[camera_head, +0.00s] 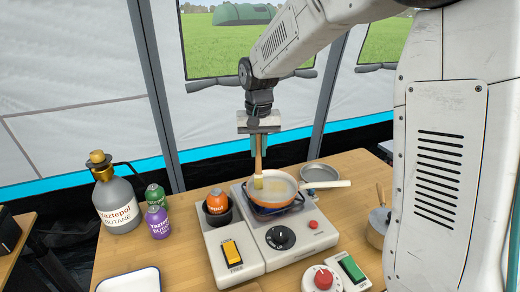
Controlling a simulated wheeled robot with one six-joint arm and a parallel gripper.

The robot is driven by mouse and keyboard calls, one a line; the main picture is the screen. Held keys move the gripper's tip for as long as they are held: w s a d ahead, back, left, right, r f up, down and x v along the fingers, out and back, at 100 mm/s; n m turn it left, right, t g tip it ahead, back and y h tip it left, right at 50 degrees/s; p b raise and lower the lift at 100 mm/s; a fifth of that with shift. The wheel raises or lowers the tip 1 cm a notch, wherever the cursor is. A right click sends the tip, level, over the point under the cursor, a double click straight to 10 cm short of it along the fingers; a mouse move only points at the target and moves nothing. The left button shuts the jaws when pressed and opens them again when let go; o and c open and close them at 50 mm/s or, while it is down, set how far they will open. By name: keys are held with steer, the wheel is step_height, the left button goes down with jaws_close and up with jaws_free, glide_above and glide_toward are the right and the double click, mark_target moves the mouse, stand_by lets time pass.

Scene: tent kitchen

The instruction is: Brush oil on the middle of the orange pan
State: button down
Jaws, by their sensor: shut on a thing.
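The orange pan (282,197) sits on the burner of a white camping stove (302,237), its pale handle pointing right. A yellowish patch shows on its light inner floor. My gripper (259,144) is above the pan's left side, pointing down, and is shut on the wooden handle of a brush (258,163). The brush hangs upright, with its yellowish head low at the left inner part of the pan. I cannot tell whether the bristles touch the pan's floor.
A grey butane bottle (117,204) and green and purple cans (157,221) stand left. A grey pan (320,173) is behind right, a small pot (378,225) right. A white tray (130,281) lies front left.

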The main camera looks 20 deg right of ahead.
steer(key=shift+s+d, duration=1.4)
steer(key=shift+d, duration=2.7)
steer(key=shift+w+a+r, duration=0.1)
steer(key=shift+w+a, duration=0.55)
steer(key=shift+a, duration=0.6)
steer(key=shift+w+a+f, duration=0.1)
steer(key=shift+w+a, duration=0.6)
steer(key=shift+a, duration=0.6)
steer(key=shift+w+a+r, duration=0.1)
steer(key=shift+w+a, duration=0.55)
steer(key=shift+a, duration=0.6)
step_height(320, 180, up, 6)
steer(key=shift+r, duration=0.15)
step_height(320, 180, up, 3)
steer(key=shift+f, duration=0.15)
